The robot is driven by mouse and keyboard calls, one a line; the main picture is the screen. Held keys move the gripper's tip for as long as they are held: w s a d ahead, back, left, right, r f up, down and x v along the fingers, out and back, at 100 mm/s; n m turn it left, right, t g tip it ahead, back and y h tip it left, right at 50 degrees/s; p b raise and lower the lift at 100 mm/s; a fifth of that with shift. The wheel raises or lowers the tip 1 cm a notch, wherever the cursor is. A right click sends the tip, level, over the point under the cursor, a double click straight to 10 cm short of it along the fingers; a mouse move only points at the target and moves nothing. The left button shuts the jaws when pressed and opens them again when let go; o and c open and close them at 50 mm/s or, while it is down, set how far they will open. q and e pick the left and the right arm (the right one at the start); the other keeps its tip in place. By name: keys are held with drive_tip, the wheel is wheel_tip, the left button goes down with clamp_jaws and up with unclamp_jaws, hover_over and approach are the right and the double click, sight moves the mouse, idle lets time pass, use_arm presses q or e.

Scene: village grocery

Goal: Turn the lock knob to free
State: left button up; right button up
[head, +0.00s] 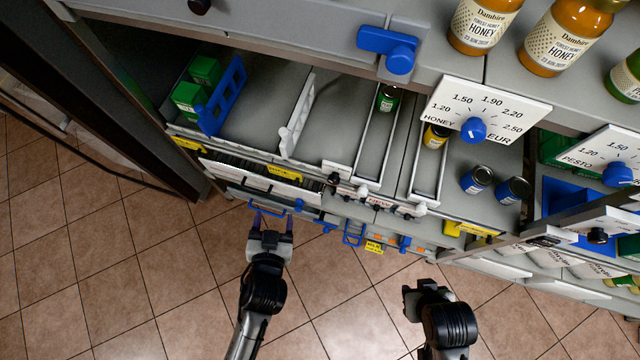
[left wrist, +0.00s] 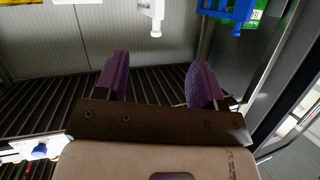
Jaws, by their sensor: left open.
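Several blue knobs are in the head view, and I cannot tell which one is the lock knob. Small blue knobs (head: 326,227) sit along the lower shelf fronts, some close to the right of my left gripper. A larger blue latch with a round knob (head: 400,60) is on the upper shelf front. My left gripper (head: 271,224) is open just below a blue bar handle (head: 268,210); contact is unclear. In the left wrist view its purple fingers (left wrist: 160,78) are apart with nothing between them. My right gripper (head: 412,298) is over the floor; its jaws are unclear.
A honey price dial (head: 490,108) and a pesto dial (head: 606,153) have blue pointer knobs. Honey jars (head: 485,22) stand on the top shelf. Cans (head: 476,180) and green boxes (head: 189,97) stand on the shelf below. The tiled floor (head: 120,260) is clear.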

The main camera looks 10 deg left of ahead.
sight(333, 183)
use_arm(q)
drive_tip(key=w+d+f+m+t+h+b, duration=0.25)
drive_tip(key=d+f+h+b, duration=0.25)
drive_tip(key=d+f+b, duration=0.55)
drive_tip(key=shift+m+t, duration=0.35)
drive_tip(key=shift+m, duration=0.1)
drive_tip(key=x, duration=1.2)
drive_tip(key=shift+a+r, duration=0.15)
drive_tip(key=shift+a, duration=0.15)
drive_tip(key=shift+c, duration=0.4)
drive_tip(key=c, duration=0.8)
drive_tip(key=shift+c, duration=0.2)
